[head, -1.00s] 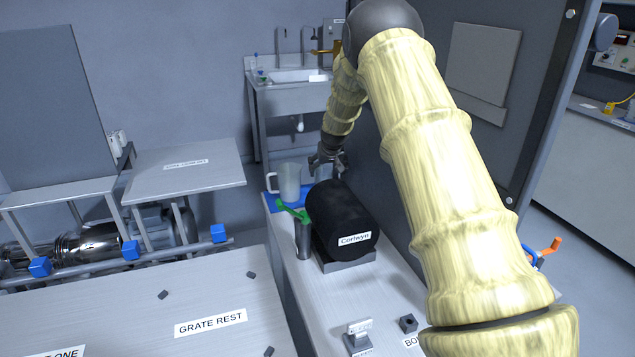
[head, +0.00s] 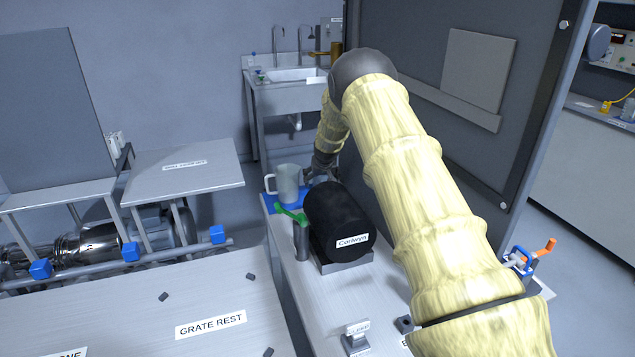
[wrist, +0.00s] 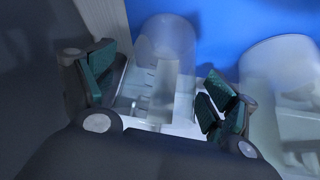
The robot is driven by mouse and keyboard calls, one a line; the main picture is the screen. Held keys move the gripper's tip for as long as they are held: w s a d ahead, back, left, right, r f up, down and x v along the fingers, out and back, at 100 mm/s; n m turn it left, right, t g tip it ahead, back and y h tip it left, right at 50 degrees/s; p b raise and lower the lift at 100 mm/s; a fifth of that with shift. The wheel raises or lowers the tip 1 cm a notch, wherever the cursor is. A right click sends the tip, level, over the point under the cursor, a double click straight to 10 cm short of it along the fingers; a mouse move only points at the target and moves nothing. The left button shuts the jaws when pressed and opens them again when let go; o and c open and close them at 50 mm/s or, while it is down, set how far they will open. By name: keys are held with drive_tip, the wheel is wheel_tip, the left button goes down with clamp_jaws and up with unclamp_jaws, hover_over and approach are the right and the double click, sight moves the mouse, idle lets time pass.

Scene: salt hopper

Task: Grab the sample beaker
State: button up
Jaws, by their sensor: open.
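In the wrist view, a clear beaker (wrist: 165,60) with graduation marks stands between the two green-padded fingers of my gripper (wrist: 160,92). The fingers are spread, with gaps showing on both sides of the beaker. In the head view my gripper (head: 318,172) is low behind the black cylinder, beside a frosted handled jug (head: 288,184). The beaker cannot be made out clearly there, behind the gripper and cylinder. The jug's rounded wall also shows at the right of the wrist view (wrist: 280,85), close to the right finger.
A blue mat (head: 270,202) lies under the vessels at the bench's far end. A tall dark panel (head: 470,100) rises at the right.

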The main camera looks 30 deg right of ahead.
drive_tip(key=shift+f, duration=0.25)
drive_tip(key=shift+w, duration=0.1)
drive_tip(key=c, duration=1.1)
drive_tip(key=shift+r, duration=0.1)
drive_tip(key=shift+c, duration=0.2)
